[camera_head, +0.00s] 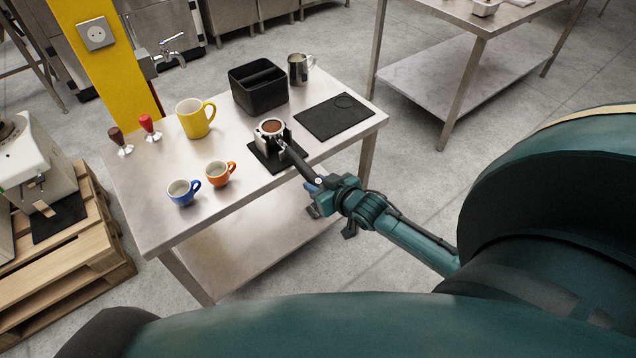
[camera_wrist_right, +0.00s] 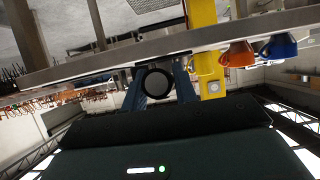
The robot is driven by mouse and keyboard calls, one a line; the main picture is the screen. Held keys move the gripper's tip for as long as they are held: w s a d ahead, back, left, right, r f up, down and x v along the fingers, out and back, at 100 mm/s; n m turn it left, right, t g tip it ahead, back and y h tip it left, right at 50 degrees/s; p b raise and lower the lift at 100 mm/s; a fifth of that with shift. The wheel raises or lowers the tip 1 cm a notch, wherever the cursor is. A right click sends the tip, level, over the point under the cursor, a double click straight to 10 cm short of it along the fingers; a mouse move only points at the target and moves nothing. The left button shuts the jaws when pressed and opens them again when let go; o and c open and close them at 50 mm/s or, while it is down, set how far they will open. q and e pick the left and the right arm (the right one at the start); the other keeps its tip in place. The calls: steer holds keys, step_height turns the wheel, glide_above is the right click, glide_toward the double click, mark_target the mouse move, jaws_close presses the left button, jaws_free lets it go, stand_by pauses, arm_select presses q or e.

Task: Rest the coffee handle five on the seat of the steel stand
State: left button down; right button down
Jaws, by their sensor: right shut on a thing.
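The coffee handle five (camera_head: 297,160) is a portafilter with a black handle and a metal basket of brown coffee. Its basket sits at or just over the small steel stand (camera_head: 261,142), which is mostly hidden beneath it. I cannot tell whether the basket touches the seat. The handle points toward my right gripper (camera_head: 315,185), which is shut on its end at the table's front edge. In the right wrist view, the round black handle end (camera_wrist_right: 157,88) shows between the blue fingers of the right gripper (camera_wrist_right: 160,80). My left gripper is not in view.
The steel table (camera_head: 235,200) also holds a black mat (camera_head: 335,117), a black knock box (camera_head: 258,88), a steel jug (camera_head: 298,68), a yellow mug (camera_head: 195,118), blue (camera_head: 183,192) and orange (camera_head: 220,174) cups, and two tampers (camera_head: 149,127).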

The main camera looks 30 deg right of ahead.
steer(key=shift+w+r, duration=0.1)
steer(key=shift+r, duration=0.05)
steer(key=c, duration=1.1)
jaws_free()
steer(key=shift+o, duration=0.4)
steer(key=shift+s+f, duration=0.2)
steer(key=shift+f, duration=0.05)
steer(key=a+v, duration=0.1)
steer(key=v, duration=1.2)
steer(key=s+a+f+n+g+y, duration=0.1)
steer(key=s+a+f, duration=0.1)
steer(key=a, duration=0.6)
steer(key=s+a+f+n+g+y, duration=0.1)
steer(key=s+a+f, duration=0.1)
steer(key=s+a, duration=0.3)
steer(key=a, duration=0.3)
steer(key=shift+s+f+p, duration=0.2)
steer(key=shift+s+p, duration=0.1)
steer(key=shift+p, duration=0.1)
steer(key=shift+d, duration=0.1)
